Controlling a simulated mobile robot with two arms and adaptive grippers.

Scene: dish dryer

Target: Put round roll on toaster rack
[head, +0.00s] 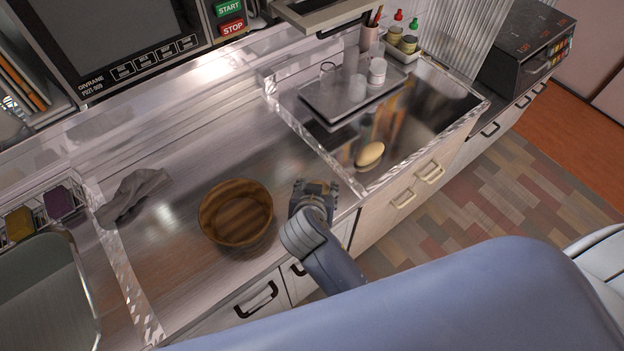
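A pale yellow, rounded object (370,154) that looks like the round roll lies at the near edge of the sink basin. I cannot tell for sure that it is a roll. One gripper (313,192), which appears to be my right one, is over the counter's front edge, between the wooden bowl and the sink, to the left of and nearer than the yellow object. Its fingers are hidden or too small to read. A dark toaster-like appliance (525,50) stands at the far right; no rack inside it shows. My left gripper is not in view.
A wooden bowl (236,213) stands on the metal counter beside the gripper. A grey cloth (133,195) and a wire basket (88,199) with sponge-like blocks are at left. A tray (330,108) with cups spans the sink. Counter behind the bowl is clear.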

